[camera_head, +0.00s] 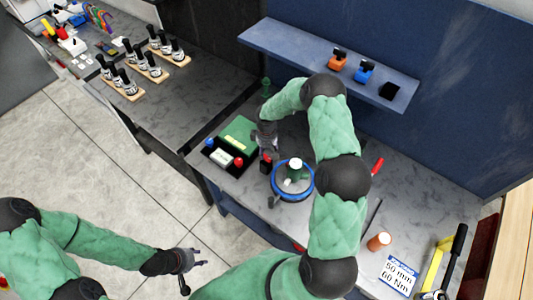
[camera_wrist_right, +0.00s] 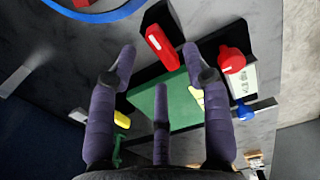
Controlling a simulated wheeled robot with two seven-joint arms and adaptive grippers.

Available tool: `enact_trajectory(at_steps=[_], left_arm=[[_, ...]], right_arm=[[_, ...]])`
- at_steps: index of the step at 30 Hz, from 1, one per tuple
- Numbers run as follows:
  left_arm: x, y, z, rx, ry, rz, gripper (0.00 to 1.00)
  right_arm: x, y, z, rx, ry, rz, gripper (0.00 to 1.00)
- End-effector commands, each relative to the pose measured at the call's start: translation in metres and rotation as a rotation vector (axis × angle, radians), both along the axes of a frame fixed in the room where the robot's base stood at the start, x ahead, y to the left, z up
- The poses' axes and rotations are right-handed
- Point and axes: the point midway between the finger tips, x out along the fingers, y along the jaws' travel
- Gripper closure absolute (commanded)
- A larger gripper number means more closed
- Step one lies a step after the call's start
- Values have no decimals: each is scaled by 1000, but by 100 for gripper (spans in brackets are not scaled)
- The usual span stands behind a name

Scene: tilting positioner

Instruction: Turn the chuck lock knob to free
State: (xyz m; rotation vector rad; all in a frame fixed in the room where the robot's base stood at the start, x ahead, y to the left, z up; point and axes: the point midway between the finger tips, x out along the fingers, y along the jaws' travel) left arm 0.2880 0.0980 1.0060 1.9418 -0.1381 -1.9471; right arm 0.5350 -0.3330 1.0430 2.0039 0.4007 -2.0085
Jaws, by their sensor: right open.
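The chuck lock knob appears to be the red oblong knob (camera_wrist_right: 162,47) on a black block in the right wrist view; in the head view it is a small red patch (camera_head: 266,157) beside the blue-ringed round table (camera_head: 308,187) of the positioner. My right gripper (camera_wrist_right: 160,58) is open, its fingers spread on either side of the knob in the picture, with the knob just beyond the tips. I cannot tell whether they touch. In the head view my right gripper (camera_head: 265,138) points down over this spot. My left gripper (camera_head: 193,263) is open and empty over the floor.
A green box (camera_head: 240,132) and a black panel with a red button (camera_head: 239,162) and a blue button (camera_head: 210,143) stand close by. A blue shelf (camera_head: 290,45) hangs behind. An orange cylinder (camera_head: 379,241) and a sign (camera_head: 398,275) are at the right.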

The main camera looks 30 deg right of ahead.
Motion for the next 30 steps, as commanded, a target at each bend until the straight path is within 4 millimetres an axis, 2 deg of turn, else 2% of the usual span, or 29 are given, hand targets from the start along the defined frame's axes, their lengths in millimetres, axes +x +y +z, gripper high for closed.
enact_trajectory(at_steps=[3,7,18,19,24,30], left_arm=[[0,0,4,0,-1,0,60],[0,0,5,0,0,0,60],[0,0,5,0,0,0,60],[0,0,5,0,0,0,60],[0,0,5,0,0,0,60],[0,0,5,0,0,0,60]], right_arm=[[-1,0,-16,0,2,0,51],[0,0,-26,0,-1,-1,51],[0,0,-32,-1,-1,0,51],[0,0,-31,-1,-1,0,54],[0,0,-31,0,-1,0,100],[0,0,-31,0,-1,2,100]])
